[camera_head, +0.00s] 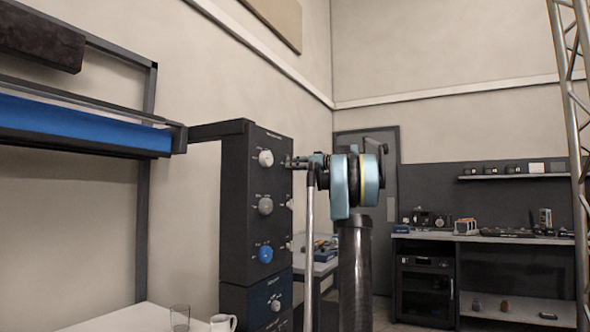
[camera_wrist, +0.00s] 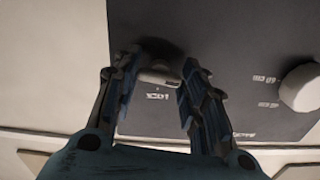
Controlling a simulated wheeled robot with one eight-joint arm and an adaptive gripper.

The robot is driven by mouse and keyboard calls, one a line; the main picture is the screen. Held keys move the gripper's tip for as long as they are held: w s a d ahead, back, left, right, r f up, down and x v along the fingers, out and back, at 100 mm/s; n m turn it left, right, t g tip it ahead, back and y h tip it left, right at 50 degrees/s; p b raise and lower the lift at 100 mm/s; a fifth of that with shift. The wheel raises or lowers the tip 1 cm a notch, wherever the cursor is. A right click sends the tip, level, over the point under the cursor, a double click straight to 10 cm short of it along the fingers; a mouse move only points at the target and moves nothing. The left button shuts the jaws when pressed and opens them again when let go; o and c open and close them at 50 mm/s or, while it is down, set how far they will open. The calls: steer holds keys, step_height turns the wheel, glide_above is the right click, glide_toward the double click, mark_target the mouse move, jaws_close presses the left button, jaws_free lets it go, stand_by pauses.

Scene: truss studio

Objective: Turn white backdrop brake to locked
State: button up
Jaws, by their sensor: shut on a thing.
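A tall dark control box (camera_head: 238,215) stands near the wall with several knobs on its front. My gripper (camera_head: 290,162) is at the upper right of this front face. In the wrist view my gripper (camera_wrist: 157,90) has its fingers either side of a small pale knob (camera_wrist: 158,76) on the dark panel and is shut on it. Small white lettering sits just below this knob, too blurred to read. The head view does not show the held knob clearly, so I cannot tell its setting.
A cream knob (camera_head: 265,158), a grey knob (camera_head: 265,205) and a blue knob (camera_head: 265,254) are in the box's left column. A round white knob (camera_wrist: 301,88) is right of my fingers. A glass (camera_head: 180,318) and white mug (camera_head: 222,323) stand at the lower left.

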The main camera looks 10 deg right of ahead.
steer(key=shift+r+m, duration=0.1)
steer(key=shift+m, duration=8.1)
steer(key=o, duration=1.1)
steer(key=shift+w, duration=0.15)
steer(key=shift+c, duration=0.2)
steer(key=shift+d, duration=0.1)
